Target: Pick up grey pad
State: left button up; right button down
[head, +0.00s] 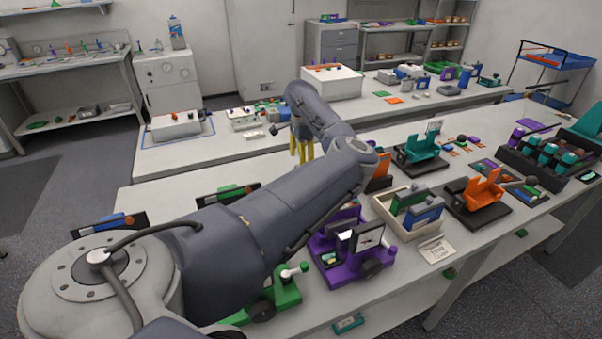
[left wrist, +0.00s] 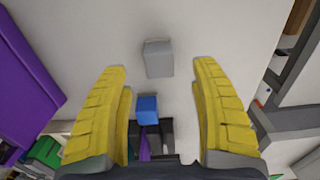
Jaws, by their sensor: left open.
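The grey pad (left wrist: 158,58) is a small light-grey block on a pale surface in the left wrist view. It lies between and a little beyond the tips of my left gripper (left wrist: 160,68), whose two ribbed yellow fingers are wide apart and not touching it. A small blue block (left wrist: 147,108) shows nearer the palm, between the fingers. In the head view my left gripper (head: 302,148) points down over the back of the near bench, partly behind my arm. I cannot make out the grey pad in the head view. My right gripper is not in view.
In the left wrist view a purple part (left wrist: 25,65) stands at the left. In the head view a cream tray (head: 428,228), an orange fixture (head: 482,190), a purple fixture (head: 345,262) and a teal fixture (head: 420,155) crowd the near bench (head: 160,195).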

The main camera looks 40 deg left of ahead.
pick_arm(q)
jog(key=shift+f, duration=2.65)
jog(key=c, duration=1.3)
